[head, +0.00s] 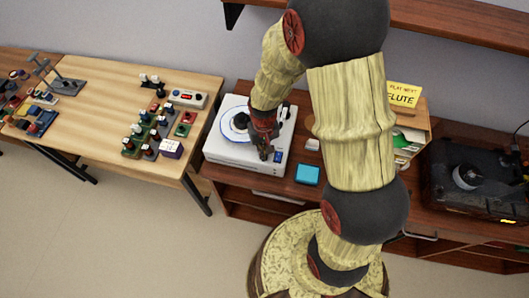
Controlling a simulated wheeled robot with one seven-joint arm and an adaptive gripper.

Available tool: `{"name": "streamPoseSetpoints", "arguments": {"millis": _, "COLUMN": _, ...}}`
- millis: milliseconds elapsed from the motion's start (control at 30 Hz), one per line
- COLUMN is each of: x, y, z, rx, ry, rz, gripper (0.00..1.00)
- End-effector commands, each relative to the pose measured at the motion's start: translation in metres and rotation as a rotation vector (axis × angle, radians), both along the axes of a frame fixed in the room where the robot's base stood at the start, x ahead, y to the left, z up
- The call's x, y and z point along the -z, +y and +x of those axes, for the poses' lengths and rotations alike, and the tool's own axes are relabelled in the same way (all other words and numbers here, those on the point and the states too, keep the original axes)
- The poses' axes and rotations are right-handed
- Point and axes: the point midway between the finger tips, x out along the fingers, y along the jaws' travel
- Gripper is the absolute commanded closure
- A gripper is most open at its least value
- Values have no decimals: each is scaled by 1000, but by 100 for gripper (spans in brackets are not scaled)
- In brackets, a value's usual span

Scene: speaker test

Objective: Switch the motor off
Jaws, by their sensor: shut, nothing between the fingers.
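A white turntable (222,149) with a blue-ringed disc (232,125) sits on the dark wooden cabinet, left of my arm. My gripper (265,155) is shut and empty, pointing down over the front right part of the turntable. The fingertips appear at or just above its top; I cannot tell whether they touch it. The gripper and wrist cover part of the disc and of the deck's right side. No motor switch can be made out; it may be hidden or too small. A dark turntable (450,182) stands far right on the cabinet.
A blue square item (307,174) and a small grey item (312,145) lie right of the white turntable. A record crate (423,128) with a yellow sign (404,95) stands behind my arm. A wooden table (95,110) with several small devices is left. A shelf (450,25) overhangs the back.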

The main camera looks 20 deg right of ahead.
Motion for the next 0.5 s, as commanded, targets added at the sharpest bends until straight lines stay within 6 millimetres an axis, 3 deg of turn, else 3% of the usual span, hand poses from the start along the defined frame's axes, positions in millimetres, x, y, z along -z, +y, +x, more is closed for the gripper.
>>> {"name": "streamPoseSetpoints", "arguments": {"millis": 500, "x": -31, "y": 0, "z": -1, "rx": 0, "ry": 1, "rz": 0, "gripper": 100}}
